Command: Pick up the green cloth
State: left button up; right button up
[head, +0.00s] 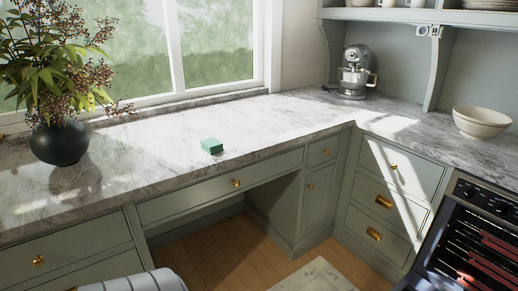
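A small green cloth (212,146), folded into a compact block, lies on the marble countertop (255,122) below the window. It sits near the counter's front edge, with bare marble around it. Neither of my grippers shows in the head view.
A dark round vase with a leafy plant (60,142) stands on the counter at left. A stand mixer (356,72) is in the back corner, and a white bowl (481,122) sits at right. An open oven (470,240) is at lower right. A striped item (135,283) shows at the bottom.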

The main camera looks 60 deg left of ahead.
aim_at(212, 146)
jog(key=u, duration=2.15)
jog(key=z, duration=1.6)
jog(key=u, duration=1.6)
jog(key=i+j+u, duration=0.1)
jog(key=i, duration=0.5)
jog(key=i+j, duration=0.1)
jog(key=i, duration=0.55)
jog(key=j+u, duration=0.05)
